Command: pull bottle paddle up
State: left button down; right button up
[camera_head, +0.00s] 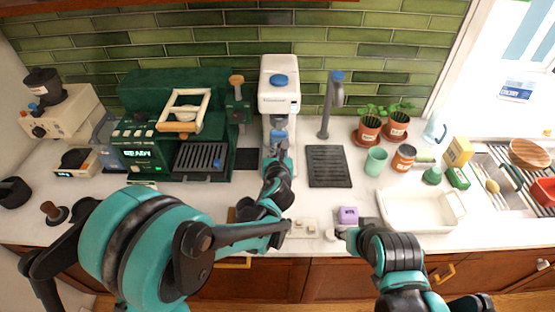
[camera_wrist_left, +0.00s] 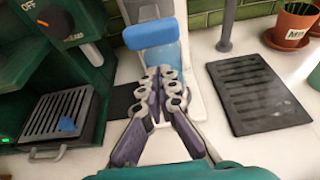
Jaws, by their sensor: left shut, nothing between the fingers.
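A tall white machine (camera_head: 280,98) with a blue top button stands against the green tile wall. A blue part, perhaps the bottle paddle, shows on its front in the left wrist view (camera_wrist_left: 150,34). Translucent blue bottle material (camera_wrist_left: 165,57) shows just below it. My left gripper (camera_head: 281,142) is in front of the machine at the height of this part. In the left wrist view its fingers (camera_wrist_left: 161,76) are together and empty, and they overlap the bottle; I cannot tell whether they touch it. My right gripper (camera_head: 336,234) is low near the counter's front edge, its fingers too small to read.
A green coffee machine (camera_head: 180,120) stands to the left. A black drip mat (camera_head: 328,167) and a grey tap (camera_head: 331,105) are to the right. Potted plants stand behind.

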pick_arm(q)
notch_tip(320, 180, up, 3)
jog(key=shift+s+f, duration=0.15)
pick_arm(e)
jog(key=shift+s+r, duration=0.1)
jog(key=shift+r, duration=0.15)
pick_arm(q)
notch_tip(320, 180, up, 5)
jog(key=p, duration=0.3)
jog(key=shift+p, duration=0.35)
jog(key=shift+w, duration=0.2)
pick_arm(e)
notch_tip(320, 180, up, 3)
jog(key=shift+r, duration=0.1)
pick_arm(q)
jog(key=b, duration=0.2)
send_near(278, 131)
jog(key=s+f, duration=0.2)
jog(key=shift+s+f, duration=0.3)
jog(key=shift+f, duration=0.05)
pick_arm(e)
jog(key=shift+a+f, duration=0.3)
jog(key=shift+f, duration=0.2)
jog(key=shift+a+f, duration=0.25)
jog(key=shift+f, duration=0.2)
